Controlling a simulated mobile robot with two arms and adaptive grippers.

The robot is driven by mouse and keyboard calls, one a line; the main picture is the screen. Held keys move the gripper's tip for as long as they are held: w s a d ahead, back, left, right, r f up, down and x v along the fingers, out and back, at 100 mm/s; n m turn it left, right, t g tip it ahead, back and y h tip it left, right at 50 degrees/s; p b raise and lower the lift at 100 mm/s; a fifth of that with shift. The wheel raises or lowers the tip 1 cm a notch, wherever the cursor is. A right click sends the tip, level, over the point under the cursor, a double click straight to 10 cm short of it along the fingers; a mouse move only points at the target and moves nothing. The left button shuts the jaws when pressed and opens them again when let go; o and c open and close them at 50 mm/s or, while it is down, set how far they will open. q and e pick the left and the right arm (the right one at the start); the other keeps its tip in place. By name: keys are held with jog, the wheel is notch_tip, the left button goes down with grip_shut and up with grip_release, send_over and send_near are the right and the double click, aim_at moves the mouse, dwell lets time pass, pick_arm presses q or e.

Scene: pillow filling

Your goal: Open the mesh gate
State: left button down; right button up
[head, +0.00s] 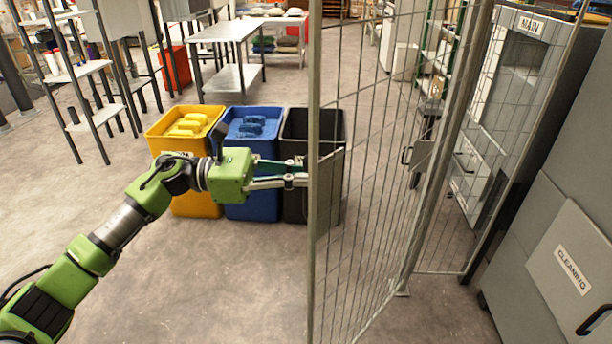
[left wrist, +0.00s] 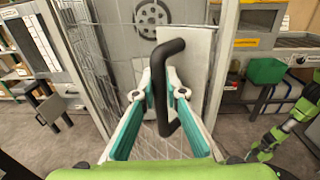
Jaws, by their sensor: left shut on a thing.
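The mesh gate (head: 378,200) stands upright in the right half of the head view, its near metal post (head: 314,250) running from top to bottom of the picture. A flat plate (head: 328,180) is fixed on the gate beside that post. My left gripper (head: 304,180) reaches in from the left up to this plate. In the left wrist view, a black bar handle (left wrist: 166,85) on the plate lies between the fingers of my left gripper (left wrist: 163,92), which are shut on it. The handle is not clear in the head view.
Yellow (head: 185,150), blue (head: 252,155) and black (head: 300,135) bins stand behind my left gripper. The floor at front left is clear apart from my arm.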

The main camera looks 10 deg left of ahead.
pick_arm(q)
jog(key=c, duration=2.1)
grip_release()
jog(key=a, duration=0.4)
jog(key=s+a, duration=0.1)
jog(key=a, duration=0.3)
jog(key=s+a, duration=0.1)
jog(key=a, duration=0.2)
jog(key=shift+s+a, duration=0.1)
jog(key=shift+a, duration=0.3)
